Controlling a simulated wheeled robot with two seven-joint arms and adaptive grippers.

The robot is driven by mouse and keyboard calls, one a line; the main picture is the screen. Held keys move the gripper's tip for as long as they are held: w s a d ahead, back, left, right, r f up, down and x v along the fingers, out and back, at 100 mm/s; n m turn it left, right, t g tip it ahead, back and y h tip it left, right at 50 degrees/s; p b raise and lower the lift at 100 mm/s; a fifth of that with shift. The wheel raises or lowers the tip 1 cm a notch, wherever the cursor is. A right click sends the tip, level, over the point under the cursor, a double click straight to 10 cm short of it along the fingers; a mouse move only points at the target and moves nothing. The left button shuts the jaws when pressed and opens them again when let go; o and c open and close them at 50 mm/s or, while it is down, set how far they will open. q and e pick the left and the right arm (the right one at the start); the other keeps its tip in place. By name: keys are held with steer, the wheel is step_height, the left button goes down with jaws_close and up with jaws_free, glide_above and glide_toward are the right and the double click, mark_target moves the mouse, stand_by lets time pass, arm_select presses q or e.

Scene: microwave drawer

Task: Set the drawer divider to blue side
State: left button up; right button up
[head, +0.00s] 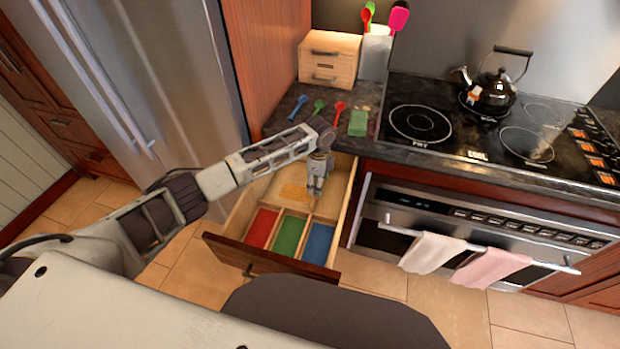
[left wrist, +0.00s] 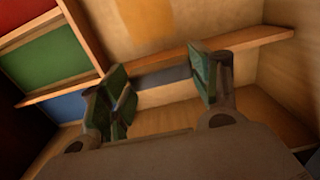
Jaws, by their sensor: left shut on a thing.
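The open drawer (head: 225,244) has red (head: 262,228), green (head: 289,235) and blue (head: 318,243) floor sections along its front. My left gripper (head: 317,184) reaches down into the drawer at its right side, just behind the blue section. In the left wrist view the drawer divider (left wrist: 250,39) is a thin wooden strip crossing the view, passing at the fingers of my left gripper (left wrist: 165,84). The gripper is shut on it; the exact contact is partly hidden. The green section (left wrist: 45,62) lies on one side of the strip and blue (left wrist: 68,105) on the other. My right gripper is not in view.
The counter above holds a blue spoon (head: 297,108), green spoon (head: 319,106), red spoon (head: 339,111), green sponge (head: 358,123) and small wooden box (head: 328,60). The oven (head: 480,225) with towels stands right of the drawer, the fridge (head: 165,70) left.

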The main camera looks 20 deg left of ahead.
arm_select(q)
steer(key=d+p, duration=0.1)
steer(key=d, duration=0.3)
steer(key=shift+s+d, duration=0.1)
steer(key=shift+d, duration=0.75)
steer(key=o, duration=1.2)
steer(key=shift+d, duration=0.1)
steer(key=shift+o, duration=1.3)
step_height(320, 180, up, 12)
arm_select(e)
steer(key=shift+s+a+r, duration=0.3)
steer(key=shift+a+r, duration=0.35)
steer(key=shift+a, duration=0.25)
arm_select(q)
steer(key=shift+f, duration=0.1)
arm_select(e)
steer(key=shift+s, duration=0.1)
